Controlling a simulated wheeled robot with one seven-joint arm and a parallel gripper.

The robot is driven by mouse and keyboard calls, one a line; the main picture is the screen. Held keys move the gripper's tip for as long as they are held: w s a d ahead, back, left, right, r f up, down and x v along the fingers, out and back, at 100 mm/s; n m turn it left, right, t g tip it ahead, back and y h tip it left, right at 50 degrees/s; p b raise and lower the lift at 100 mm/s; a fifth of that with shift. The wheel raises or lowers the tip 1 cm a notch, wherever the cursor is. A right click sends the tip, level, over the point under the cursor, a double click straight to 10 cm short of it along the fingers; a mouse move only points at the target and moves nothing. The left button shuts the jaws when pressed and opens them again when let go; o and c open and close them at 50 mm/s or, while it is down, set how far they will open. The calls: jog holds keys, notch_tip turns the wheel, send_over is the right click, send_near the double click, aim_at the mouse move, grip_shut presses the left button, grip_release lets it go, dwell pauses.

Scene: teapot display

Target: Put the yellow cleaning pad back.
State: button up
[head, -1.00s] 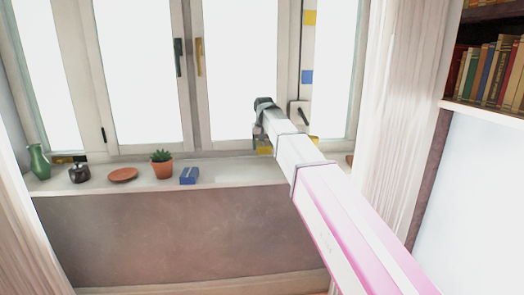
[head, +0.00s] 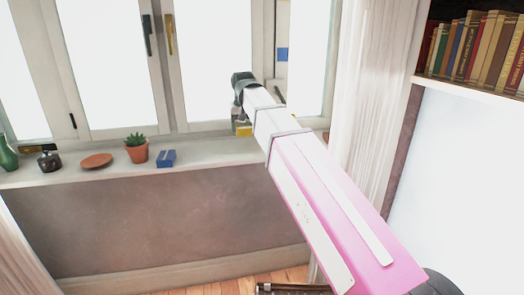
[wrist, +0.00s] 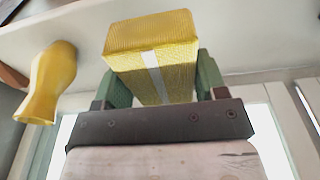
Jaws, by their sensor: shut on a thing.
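The yellow cleaning pad (wrist: 150,38), a block with a pale stripe, is between the green fingers of my gripper (wrist: 163,78) in the wrist view. My gripper is shut on it, with a finger at each side. In the head view my arm reaches to the right part of the window sill (head: 75,178), and its links hide most of the gripper. A small yellow patch, probably the pad (head: 242,129), shows just below the arm's end. I cannot tell whether the pad touches the sill.
A blue block (head: 166,158), potted plant (head: 136,153), brown dish (head: 96,161), dark pot (head: 49,162) and green vase (head: 7,155) stand on the sill. A yellow vase (wrist: 46,82) is near the pad. Curtain (head: 370,100) and bookshelf (head: 475,88) stand right.

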jog(key=shift+s+d, duration=0.45)
jog(key=shift+s, duration=0.2)
jog(key=w+d+f, duration=0.4)
jog(key=w, duration=0.1)
jog(key=w+d+f, duration=0.2)
jog(key=w+d, duration=0.1)
jog(key=shift+w+d+f, duration=0.1)
jog(key=shift+w+f, duration=0.1)
jog(key=shift+f, duration=2.1)
jog(key=shift+f, duration=0.1)
jog(key=o, duration=0.9)
jog(key=r, duration=0.4)
jog(key=s+r, duration=0.1)
jog(key=r, duration=0.7)
jog(key=shift+s+d, duration=0.25)
jog(key=shift+s, duration=0.1)
